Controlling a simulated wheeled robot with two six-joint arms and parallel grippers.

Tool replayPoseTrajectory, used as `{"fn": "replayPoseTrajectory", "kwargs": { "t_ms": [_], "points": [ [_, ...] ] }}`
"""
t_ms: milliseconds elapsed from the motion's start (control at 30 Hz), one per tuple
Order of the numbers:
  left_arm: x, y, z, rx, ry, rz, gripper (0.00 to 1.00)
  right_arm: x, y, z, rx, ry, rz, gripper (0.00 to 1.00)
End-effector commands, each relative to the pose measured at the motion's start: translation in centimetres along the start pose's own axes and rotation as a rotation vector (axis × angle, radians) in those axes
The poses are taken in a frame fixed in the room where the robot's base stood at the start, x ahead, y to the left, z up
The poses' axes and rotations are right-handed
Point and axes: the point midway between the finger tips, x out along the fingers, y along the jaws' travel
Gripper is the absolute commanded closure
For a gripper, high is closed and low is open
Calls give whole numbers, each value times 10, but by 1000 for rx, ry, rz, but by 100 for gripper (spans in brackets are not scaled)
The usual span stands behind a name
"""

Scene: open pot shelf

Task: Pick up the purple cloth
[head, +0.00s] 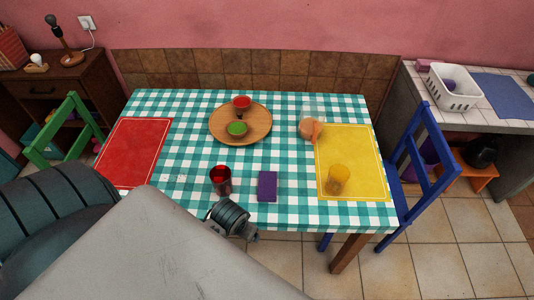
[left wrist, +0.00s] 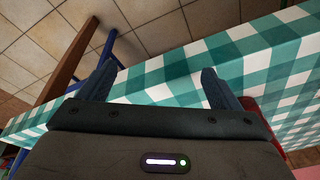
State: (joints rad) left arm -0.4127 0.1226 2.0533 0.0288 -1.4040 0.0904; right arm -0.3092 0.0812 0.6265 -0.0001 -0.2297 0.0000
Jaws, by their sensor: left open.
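The purple cloth (head: 267,186) lies flat as a small dark rectangle near the front edge of the checked table (head: 190,110). My left gripper (left wrist: 159,84) is open, with its two fingers spread and nothing between them. In the left wrist view the table's edge and checked cover lie beyond the fingers, and the purple cloth does not show. In the head view the end of my left arm is at the table's front edge, left of and nearer than the cloth; its fingers are mostly hidden there. My right gripper is not in view.
A dark red glass (head: 221,180) stands just left of the cloth. A yellow cup (head: 338,179) stands on the yellow mat (head: 365,150) to the right. A wooden plate (head: 258,128) with two bowls is farther back. A blue chair (head: 412,170) stands at the table's right.

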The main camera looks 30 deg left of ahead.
Motion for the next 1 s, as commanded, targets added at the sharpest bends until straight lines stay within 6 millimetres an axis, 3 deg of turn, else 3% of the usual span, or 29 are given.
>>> {"fn": "replayPoseTrajectory", "kwargs": {
  "t_ms": [267,500,633,833,1000],
  "points": [
    [1,-5,-54,-137,-60,7,15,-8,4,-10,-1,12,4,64],
    [-24,-14,-144,-355,-160,8,15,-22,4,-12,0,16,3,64],
    [-42,-19,-180,-451,-211,4,15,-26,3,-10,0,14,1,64],
    [-52,-21,-202,-519,-251,-1,15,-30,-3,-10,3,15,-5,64],
    [-30,-20,-197,-525,-259,-3,15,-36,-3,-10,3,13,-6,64]
  ]
}}
